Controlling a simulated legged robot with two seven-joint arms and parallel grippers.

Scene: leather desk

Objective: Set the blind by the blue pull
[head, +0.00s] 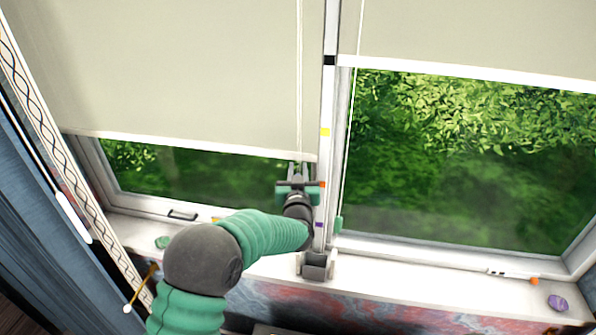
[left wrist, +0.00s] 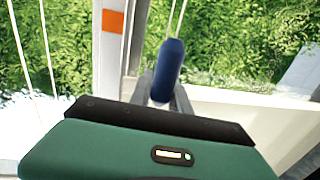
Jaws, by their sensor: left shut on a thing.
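The blue pull (left wrist: 168,70) hangs on a thin cord in the left wrist view. My left gripper (left wrist: 165,98) is shut on its lower end. In the head view my left gripper (head: 298,172) is at the left side of the white window post (head: 325,160), near the orange mark (head: 322,184); it hides the pull there. The left blind (head: 170,70) is partly lowered. Its bottom edge near the post lies between the yellow mark (head: 325,131) and the orange mark. The orange mark also shows in the left wrist view (left wrist: 113,21). My right gripper is not in view.
The right blind (head: 470,38) hangs higher, with a green pull (head: 338,224) on its cord. A black mark (head: 330,60) and a purple mark (head: 319,224) are on the post. A grey holder (head: 317,264) stands at its foot. A purple stone (head: 558,302) lies on the sill.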

